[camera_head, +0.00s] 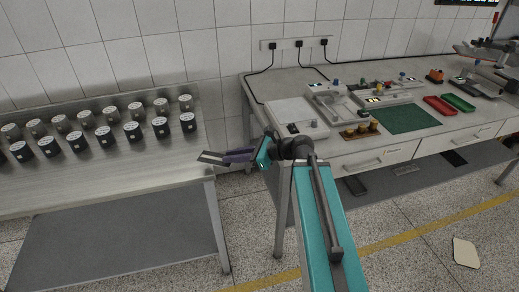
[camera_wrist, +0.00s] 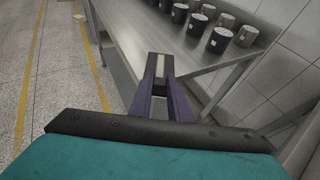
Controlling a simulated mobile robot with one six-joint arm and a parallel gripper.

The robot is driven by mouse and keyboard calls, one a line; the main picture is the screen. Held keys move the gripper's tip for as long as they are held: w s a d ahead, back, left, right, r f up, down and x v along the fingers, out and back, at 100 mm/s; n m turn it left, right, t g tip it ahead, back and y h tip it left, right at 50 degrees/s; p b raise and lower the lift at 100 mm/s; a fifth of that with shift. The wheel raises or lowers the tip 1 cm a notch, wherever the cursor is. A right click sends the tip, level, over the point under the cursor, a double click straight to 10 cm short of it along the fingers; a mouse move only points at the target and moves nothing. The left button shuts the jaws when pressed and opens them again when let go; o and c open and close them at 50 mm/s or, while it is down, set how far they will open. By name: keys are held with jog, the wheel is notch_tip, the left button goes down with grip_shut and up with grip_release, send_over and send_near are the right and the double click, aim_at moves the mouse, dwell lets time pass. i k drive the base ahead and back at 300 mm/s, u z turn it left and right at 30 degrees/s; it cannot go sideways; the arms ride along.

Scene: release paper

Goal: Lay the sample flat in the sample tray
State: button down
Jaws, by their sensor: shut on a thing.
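My gripper (camera_head: 222,157) extends left from my teal arm, over the gap between the steel table and the workbench. It also shows in the wrist view (camera_wrist: 160,75), with purple fingers and dark tips. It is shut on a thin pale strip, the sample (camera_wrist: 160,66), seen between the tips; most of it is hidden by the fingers. Two small trays lie on the workbench at the right in the head view: a red tray (camera_head: 439,106) and a green tray (camera_head: 458,102). I cannot tell which is the sample tray. The gripper is far from both.
A steel table (camera_head: 110,173) at the left carries rows of dark and grey cylinders. The workbench (camera_head: 285,82) holds instruments, a green mat (camera_head: 405,119) and brass-coloured pieces (camera_head: 361,129) near its front edge. A pale sheet (camera_head: 466,252) lies on the floor.

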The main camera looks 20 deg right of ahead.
aim_at(440, 106)
jog(key=z, duration=0.5)
jog(key=k, duration=0.1)
jog(key=u, duration=2.65)
jog(key=k, duration=2.1)
